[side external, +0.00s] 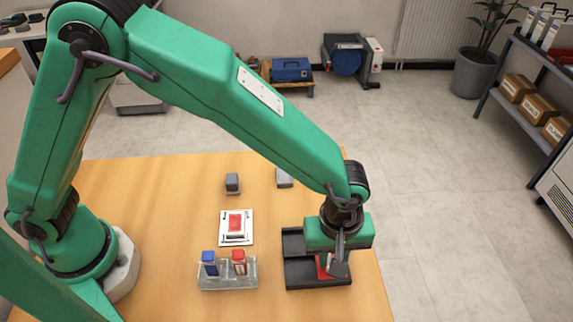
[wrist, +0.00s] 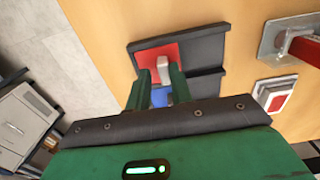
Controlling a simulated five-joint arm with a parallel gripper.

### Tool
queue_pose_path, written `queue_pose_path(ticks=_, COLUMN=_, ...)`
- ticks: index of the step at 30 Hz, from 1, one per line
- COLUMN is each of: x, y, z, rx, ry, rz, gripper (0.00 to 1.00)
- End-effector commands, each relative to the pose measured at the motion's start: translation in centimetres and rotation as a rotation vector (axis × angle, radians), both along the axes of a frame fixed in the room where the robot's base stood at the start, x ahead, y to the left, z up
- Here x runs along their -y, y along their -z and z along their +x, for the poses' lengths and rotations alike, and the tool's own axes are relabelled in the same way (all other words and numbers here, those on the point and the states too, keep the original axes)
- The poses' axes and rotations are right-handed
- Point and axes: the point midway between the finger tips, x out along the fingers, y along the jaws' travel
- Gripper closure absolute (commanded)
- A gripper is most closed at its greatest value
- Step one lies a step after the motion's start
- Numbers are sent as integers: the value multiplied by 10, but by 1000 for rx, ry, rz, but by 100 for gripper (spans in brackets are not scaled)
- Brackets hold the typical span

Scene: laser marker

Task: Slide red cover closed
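The red cover (wrist: 150,54) lies at the left end of the black fixture (wrist: 205,50) in the wrist view, with a light grey upright handle (wrist: 163,70) on it. In the side view the red cover (side external: 324,268) shows partly under my gripper, on the black fixture (side external: 304,275). My gripper (wrist: 160,78) points down over the cover, its two green fingers apart on either side of the handle. Some space seems to show between fingers and handle; contact cannot be told.
A clear holder (side external: 228,285) with a blue-topped and a red-topped piece stands left of the fixture. A white card with a red panel (side external: 235,227) lies behind it. Two grey blocks (side external: 232,183) (side external: 284,178) stand farther back. The table's right edge is close to the fixture.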

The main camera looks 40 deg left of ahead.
Motion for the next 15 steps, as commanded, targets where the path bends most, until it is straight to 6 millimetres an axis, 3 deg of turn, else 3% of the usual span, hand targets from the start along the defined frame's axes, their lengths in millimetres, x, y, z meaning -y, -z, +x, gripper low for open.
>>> queue_pose_path(ticks=15, x=-1, y=-6, z=-1, rx=-2, ry=0, rz=2, gripper=66)
